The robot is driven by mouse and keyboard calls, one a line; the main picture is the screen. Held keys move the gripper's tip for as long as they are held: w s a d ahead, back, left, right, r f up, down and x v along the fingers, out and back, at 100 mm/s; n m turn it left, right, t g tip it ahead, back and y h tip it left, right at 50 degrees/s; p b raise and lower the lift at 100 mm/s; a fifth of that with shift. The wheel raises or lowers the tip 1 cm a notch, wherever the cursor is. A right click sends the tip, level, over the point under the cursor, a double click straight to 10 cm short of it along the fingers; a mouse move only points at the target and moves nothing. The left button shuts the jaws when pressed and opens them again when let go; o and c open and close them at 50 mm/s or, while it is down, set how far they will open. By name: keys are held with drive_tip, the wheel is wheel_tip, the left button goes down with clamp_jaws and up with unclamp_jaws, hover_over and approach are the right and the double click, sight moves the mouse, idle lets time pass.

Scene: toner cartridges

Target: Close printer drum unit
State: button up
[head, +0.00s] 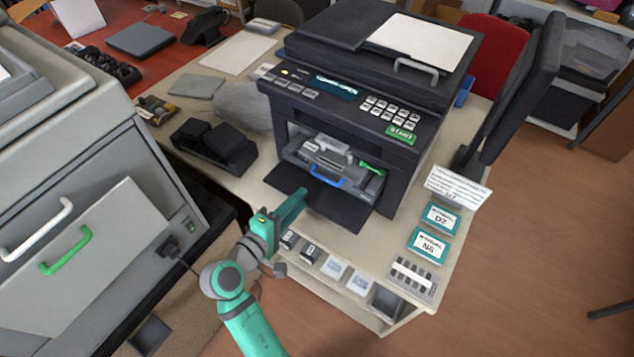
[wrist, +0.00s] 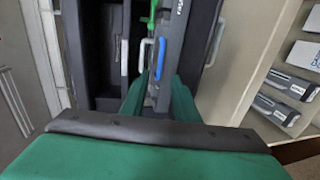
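The black printer (head: 375,90) stands on the table with its front flap (head: 320,205) folded down. The grey drum unit (head: 325,158) shows in the opening, with a blue handle (head: 327,178) at its front and a green lever (head: 371,167). The blue handle (wrist: 160,58) lies just beyond the fingertips. How far the drum unit sticks out is hard to tell.
A black device (head: 213,145) sits left of the printer. Several cartridges (head: 334,268) line the table's front edge. Teal boxes (head: 428,245) and a paper sign (head: 457,188) are at the right. A large grey machine (head: 90,240) stands at the left.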

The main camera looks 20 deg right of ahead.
drive_tip(key=x, duration=0.9)
drive_tip(key=shift+w, duration=0.15)
clamp_jaws()
